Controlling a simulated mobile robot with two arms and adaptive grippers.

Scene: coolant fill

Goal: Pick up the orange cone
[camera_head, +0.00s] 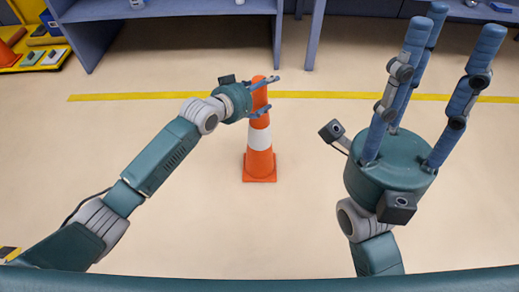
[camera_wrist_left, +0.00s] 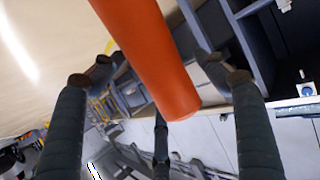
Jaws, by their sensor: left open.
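A yellow line (camera_head: 330,95) crosses the floor behind the cone. A blue-grey workbench (camera_head: 160,10) stands at the back. A yellow shelf (camera_head: 60,58) with small items and an orange object (camera_head: 12,35) is at the far left. Floor around the cone is clear.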

